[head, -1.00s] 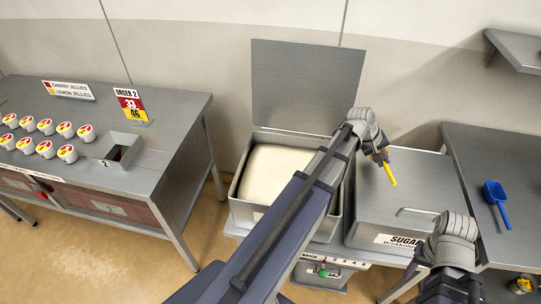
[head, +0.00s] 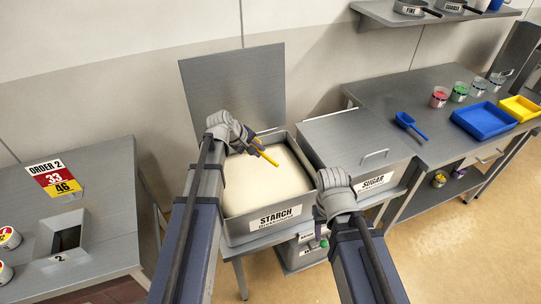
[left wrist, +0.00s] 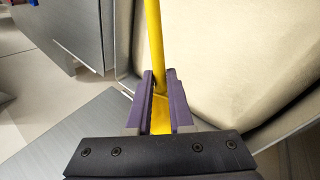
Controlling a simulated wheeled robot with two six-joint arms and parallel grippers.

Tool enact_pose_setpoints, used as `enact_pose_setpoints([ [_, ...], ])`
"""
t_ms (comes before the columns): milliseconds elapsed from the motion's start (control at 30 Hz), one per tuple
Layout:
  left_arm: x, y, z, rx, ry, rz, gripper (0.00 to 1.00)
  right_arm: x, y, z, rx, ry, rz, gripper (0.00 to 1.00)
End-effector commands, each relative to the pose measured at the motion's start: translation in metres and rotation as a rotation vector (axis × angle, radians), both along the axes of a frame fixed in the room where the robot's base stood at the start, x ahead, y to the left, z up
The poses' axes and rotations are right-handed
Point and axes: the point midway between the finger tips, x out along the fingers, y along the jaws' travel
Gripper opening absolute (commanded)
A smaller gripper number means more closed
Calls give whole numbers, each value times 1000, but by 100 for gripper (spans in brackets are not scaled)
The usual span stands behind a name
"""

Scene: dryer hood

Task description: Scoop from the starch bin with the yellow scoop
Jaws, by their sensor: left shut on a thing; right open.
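The starch bin (head: 228,226) is an open grey metal bin labelled STARCH, filled with pale powder (head: 268,185); its lid (head: 232,95) stands raised behind it. My left gripper (head: 252,143) is at the bin's back left and is shut on the yellow scoop (head: 268,158). The scoop's yellow shaft shows over the powder; I cannot tell whether it touches it, and its bowl is not clear to see. In the left wrist view the yellow scoop (left wrist: 154,45) is between the purple fingers (left wrist: 160,104). My right gripper (head: 328,182) is open in front of the bins, its fingers mostly hidden.
The closed sugar bin (head: 345,140) stands right of the starch bin. A blue scoop (head: 408,124) lies on the right table, with several cups, a blue tray (head: 484,121) and a yellow tray (head: 519,108). The left table holds a chute (head: 63,240) and an order sign (head: 55,180).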

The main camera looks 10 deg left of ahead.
Motion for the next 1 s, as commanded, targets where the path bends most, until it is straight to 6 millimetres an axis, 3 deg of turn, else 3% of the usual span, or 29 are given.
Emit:
enact_pose_setpoints([
  [200,-14,-49,20,-141,62,210,0,0,0,15,0,0,0,50],
  [400,-23,-82,31,-260,117,376,0,0,0,22,0,0,0,50],
  [567,-25,-91,33,-299,134,429,0,0,0,23,0,0,1,50],
  [1000,-25,-91,30,-305,138,434,0,0,0,20,0,0,1,50],
])
